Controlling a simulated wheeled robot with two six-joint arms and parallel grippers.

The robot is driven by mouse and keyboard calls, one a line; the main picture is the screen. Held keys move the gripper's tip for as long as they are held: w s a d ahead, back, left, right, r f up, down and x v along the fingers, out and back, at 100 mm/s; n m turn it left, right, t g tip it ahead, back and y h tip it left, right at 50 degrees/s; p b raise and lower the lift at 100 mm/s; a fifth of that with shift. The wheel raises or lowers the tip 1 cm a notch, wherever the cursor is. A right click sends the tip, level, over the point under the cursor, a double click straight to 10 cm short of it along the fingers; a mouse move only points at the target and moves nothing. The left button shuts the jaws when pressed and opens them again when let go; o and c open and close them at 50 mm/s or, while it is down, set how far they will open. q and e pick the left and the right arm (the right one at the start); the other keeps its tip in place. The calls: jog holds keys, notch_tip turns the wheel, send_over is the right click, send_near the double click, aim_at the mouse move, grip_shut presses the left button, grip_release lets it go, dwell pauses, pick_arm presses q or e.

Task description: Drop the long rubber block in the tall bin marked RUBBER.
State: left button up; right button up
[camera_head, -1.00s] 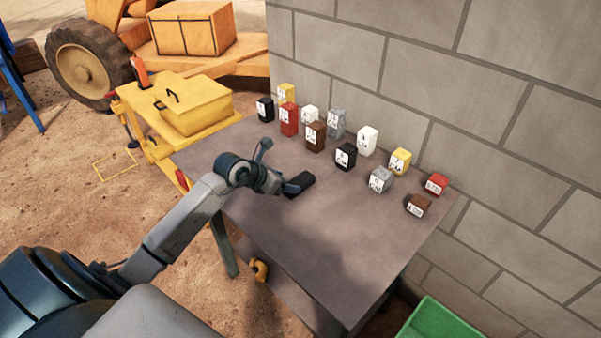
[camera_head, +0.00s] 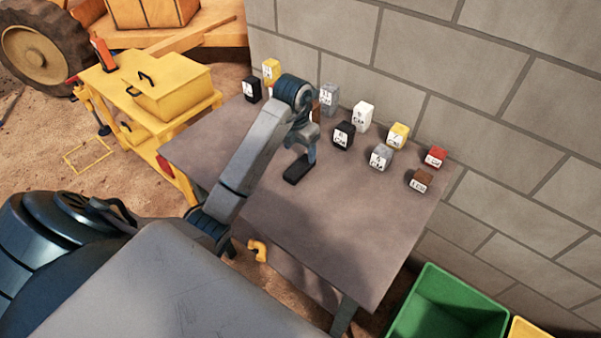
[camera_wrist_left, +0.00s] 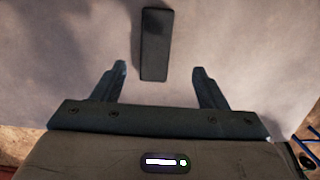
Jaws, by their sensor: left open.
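A long dark block (camera_head: 297,171) lies flat on the grey table (camera_head: 330,225). In the left wrist view the block (camera_wrist_left: 156,45) lies lengthwise just beyond my left gripper (camera_wrist_left: 159,69), roughly centred between its fingers. The gripper is open and empty, with space on both sides of the block. In the head view my left gripper (camera_head: 304,152) points down close above the block. My right gripper is not shown.
My arm hides part of the row. A block wall (camera_head: 500,110) rises behind. A green crate (camera_head: 450,305) stands below at front right. The table front is clear.

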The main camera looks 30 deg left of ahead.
aim_at(300, 166)
pick_arm(q)
jog(key=f, duration=0.2)
jog(key=shift+w+a+f+p, duration=0.1)
jog(key=shift+w+f+p, duration=0.1)
jog(key=shift+f+p, duration=0.4)
jog(key=shift+p, duration=0.1)
jog(key=f+p, duration=0.1)
jog(key=f, duration=0.1)
jog(key=f+p, duration=0.1)
jog(key=f, duration=0.1)
jog(key=shift+w+a+f, duration=0.1)
jog(key=shift+w+a, duration=0.1)
jog(key=shift+w+f, duration=0.1)
jog(key=shift+f, duration=0.2)
jog(key=c, duration=1.2)
jog(key=shift+c, duration=0.3)
jog(key=shift+a+r, duration=0.1)
jog(key=shift+r, duration=0.05)
